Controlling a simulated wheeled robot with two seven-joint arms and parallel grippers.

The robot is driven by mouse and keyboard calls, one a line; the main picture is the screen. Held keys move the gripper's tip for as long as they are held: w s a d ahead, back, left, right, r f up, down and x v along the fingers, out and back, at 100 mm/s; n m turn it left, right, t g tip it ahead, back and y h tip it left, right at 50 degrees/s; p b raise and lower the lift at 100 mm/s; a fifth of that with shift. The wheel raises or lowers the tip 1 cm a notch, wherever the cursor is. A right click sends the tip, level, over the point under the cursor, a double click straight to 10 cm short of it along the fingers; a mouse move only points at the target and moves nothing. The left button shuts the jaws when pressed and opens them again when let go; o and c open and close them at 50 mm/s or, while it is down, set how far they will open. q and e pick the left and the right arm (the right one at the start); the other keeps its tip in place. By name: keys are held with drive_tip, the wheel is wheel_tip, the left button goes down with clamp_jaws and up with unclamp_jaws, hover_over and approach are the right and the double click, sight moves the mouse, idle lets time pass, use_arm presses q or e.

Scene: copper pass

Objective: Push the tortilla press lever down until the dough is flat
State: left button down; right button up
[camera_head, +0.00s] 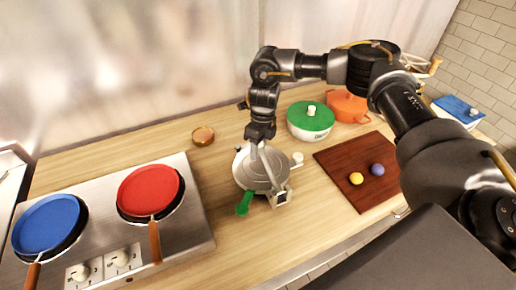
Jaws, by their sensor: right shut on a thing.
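The tortilla press (246,172), round and silver-grey, stands on the wooden counter near the middle of the view. A pale grey lever (268,168) runs from the press's front hinge block up to my right gripper (259,142). My right gripper points down above the press plates and is shut on the lever's upper end. A green handle (244,203) sticks out at the press's front left. The plates look closed, and no dough shows between them. My left gripper is not in view.
Red (150,188) and blue (48,222) pans sit on the stove (187,218) at left. A dark red board (345,183) with yellow and purple balls lies at right. A green-lidded pot (310,119) and an orange pot (347,105) stand behind it.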

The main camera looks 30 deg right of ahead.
drive_tip(key=shift+r, duration=0.2)
clamp_jaws()
drive_tip(key=shift+s+r+t, duration=0.15)
drive_tip(key=shift+r+t, duration=0.1)
drive_tip(key=shift+t, duration=0.05)
drive_tip(key=o, duration=1.1)
unclamp_jaws()
drive_tip(key=shift+f, duration=0.1)
drive_tip(key=shift+o, duration=0.2)
drive_tip(key=shift+b, duration=0.3)
drive_tip(key=shift+r, duration=0.35)
drive_tip(key=r, duration=0.3)
drive_tip(key=d+r+b, duration=0.1)
drive_tip(key=r, duration=0.2)
drive_tip(key=r+b, duration=0.1)
drive_tip(key=r, duration=0.3)
drive_tip(key=shift+w+d, duration=0.35)
